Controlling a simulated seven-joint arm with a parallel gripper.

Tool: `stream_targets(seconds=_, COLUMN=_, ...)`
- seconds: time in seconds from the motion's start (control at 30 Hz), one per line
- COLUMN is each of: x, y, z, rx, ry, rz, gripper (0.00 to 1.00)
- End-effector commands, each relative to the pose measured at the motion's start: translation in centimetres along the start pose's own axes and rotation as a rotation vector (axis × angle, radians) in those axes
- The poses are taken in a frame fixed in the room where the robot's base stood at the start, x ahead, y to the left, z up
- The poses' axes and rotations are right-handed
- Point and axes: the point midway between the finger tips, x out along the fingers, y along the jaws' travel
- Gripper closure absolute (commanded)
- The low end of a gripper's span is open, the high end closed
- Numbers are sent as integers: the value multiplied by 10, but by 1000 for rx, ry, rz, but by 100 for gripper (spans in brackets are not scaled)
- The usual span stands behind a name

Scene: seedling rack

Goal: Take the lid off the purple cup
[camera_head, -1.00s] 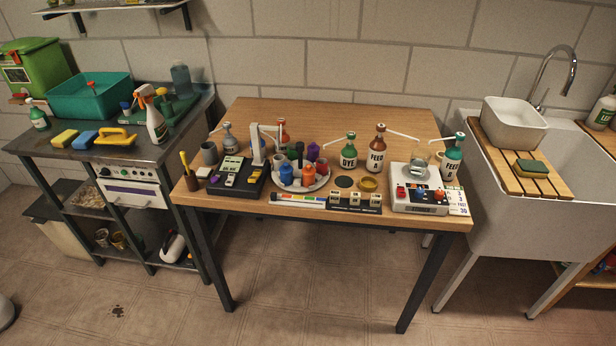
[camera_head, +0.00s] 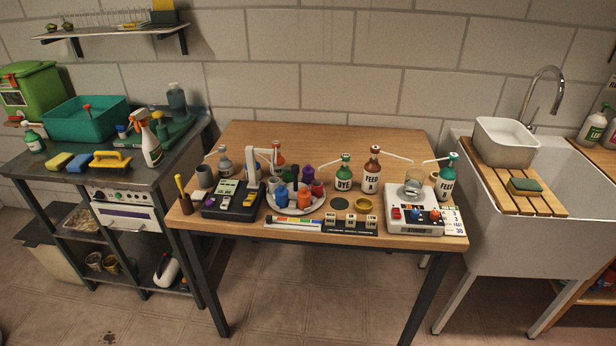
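The purple cup (camera_head: 308,173) stands toward the back of a round pale tray (camera_head: 295,207) on the wooden table. Only its upper part shows above the cups around it. Its top looks purple too; I cannot make out where the lid meets the cup. A red cup (camera_head: 317,188) is just in front of it to the right. A blue cup (camera_head: 281,197) and an orange cup (camera_head: 305,200) are at the tray's front. My gripper is not in view.
A dark device with a pale upright post (camera_head: 251,164) is left of the tray. A white device (camera_head: 413,226) bears a glass beaker. The table's back (camera_head: 330,137) is clear.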

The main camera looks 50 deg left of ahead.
Motion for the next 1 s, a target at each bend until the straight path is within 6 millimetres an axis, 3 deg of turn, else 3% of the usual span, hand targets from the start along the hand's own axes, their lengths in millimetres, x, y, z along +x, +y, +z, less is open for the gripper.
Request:
stream_targets(seconds=0.43, x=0, y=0, z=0, rx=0, ry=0, rz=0, gripper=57)
stream_targets(seconds=0.73, x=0, y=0, z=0, rx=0, ry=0, rz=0, gripper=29)
stream_targets(seconds=1.0, x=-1, y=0, z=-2, rx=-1, ry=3, rz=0, gripper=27)
